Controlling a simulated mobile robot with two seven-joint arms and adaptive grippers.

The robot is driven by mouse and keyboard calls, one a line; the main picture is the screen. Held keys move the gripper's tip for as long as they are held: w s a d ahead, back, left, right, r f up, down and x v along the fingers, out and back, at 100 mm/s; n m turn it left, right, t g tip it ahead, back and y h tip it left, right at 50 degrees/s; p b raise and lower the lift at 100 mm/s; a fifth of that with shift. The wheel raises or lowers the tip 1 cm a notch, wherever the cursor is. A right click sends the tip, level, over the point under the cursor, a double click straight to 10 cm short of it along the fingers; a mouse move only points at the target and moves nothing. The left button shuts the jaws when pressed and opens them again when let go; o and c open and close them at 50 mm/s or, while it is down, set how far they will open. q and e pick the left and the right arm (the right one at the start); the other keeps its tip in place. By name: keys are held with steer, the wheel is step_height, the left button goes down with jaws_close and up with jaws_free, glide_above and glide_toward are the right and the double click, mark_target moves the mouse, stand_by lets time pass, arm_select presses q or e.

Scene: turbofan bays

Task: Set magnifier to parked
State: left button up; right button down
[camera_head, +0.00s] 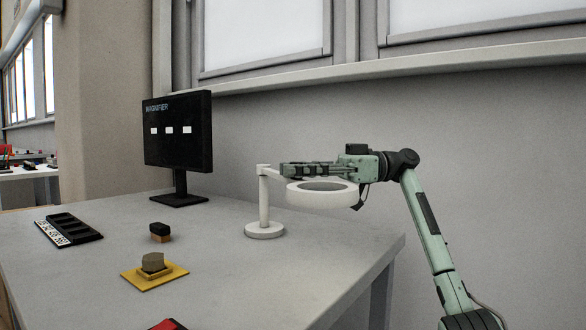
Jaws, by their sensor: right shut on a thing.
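The white magnifier (322,194) stands on the grey table, with a round base, an upright post (264,200) and a ring-shaped head held out to the right of the post. My right gripper (284,170) reaches in from the right, above the ring, with its fingertips near the top of the post. It is shut on the magnifier's arm, which it partly hides. A black monitor (178,132) behind it reads "MAGNIFIER" above a row of three white marks. My left gripper is not in view.
The table (215,270) carries a black tray (70,228) at left, a small dark-and-orange block (160,233), and a grey lump on a yellow plate (172,276). A red-and-black item (170,325) shows at the bottom edge. A wall with windows stands behind.

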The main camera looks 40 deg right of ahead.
steer(key=shift+d, duration=0.15)
steer(key=c, duration=1.4)
jaws_free()
steer(key=shift+s+d, duration=0.1)
steer(key=shift+d, duration=0.05)
steer(key=shift+o, duration=0.2)
steer(key=v, duration=1.2)
